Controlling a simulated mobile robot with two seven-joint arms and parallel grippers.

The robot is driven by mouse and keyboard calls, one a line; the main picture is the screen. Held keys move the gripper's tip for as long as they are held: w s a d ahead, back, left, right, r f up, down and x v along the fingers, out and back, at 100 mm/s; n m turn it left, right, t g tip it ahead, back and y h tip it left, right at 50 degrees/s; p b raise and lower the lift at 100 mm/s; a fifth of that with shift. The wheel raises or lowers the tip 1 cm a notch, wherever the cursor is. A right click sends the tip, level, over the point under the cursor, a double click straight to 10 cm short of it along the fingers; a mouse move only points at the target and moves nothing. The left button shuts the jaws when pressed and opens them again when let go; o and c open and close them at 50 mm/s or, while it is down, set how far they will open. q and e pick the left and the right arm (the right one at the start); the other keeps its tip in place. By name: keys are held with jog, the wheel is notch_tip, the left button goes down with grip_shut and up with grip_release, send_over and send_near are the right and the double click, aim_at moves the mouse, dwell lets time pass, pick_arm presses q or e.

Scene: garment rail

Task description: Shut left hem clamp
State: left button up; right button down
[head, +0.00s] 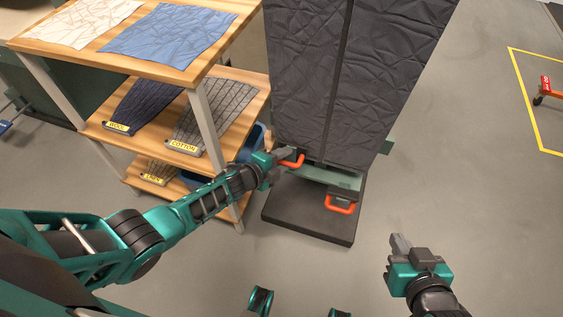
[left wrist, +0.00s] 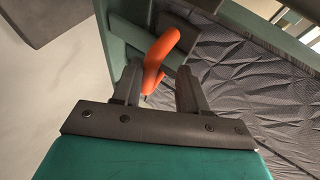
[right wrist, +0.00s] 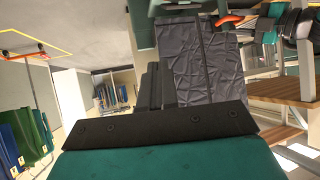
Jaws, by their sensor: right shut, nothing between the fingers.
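The dark quilted garment (head: 345,75) hangs with its hem near a green bar (head: 330,178) low on the stand. The left hem clamp has an orange lever (head: 293,160) at the hem's left corner. My left gripper (head: 277,156) is at this lever. In the left wrist view the orange lever (left wrist: 158,60) stands between the two spread fingers, with a gap on its right side. A second hem clamp with an orange lever (head: 341,207) sits further right on the bar. My right gripper (head: 400,243) is shut and empty, away to the right over the floor.
A wooden shelf unit (head: 215,60) with folded fabrics and labelled trays stands close on the left, beside my left arm. A dark base plate (head: 300,222) lies under the garment. The floor to the right is clear up to a yellow-marked area (head: 526,100).

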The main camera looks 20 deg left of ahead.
pick_arm(q)
jog(key=shift+w+r, duration=0.1)
jog(key=shift+s+a+r+p, duration=0.1)
jog(key=shift+s+r+p, duration=0.05)
jog(key=shift+s+p, duration=0.2)
jog(key=p+v, duration=0.5)
jog(key=v, duration=0.7)
pick_arm(e)
jog(key=shift+s+d+r+h, duration=0.15)
jog(key=shift+s+d+r, duration=0.15)
jog(key=shift+d+r, duration=0.25)
jog(key=shift+s+d+r+h, duration=0.15)
jog(key=shift+s+d+r, duration=0.15)
jog(key=shift+d+r, duration=0.25)
pick_arm(q)
jog(key=shift+s, duration=0.1)
pick_arm(e)
jog(key=shift+f, duration=0.1)
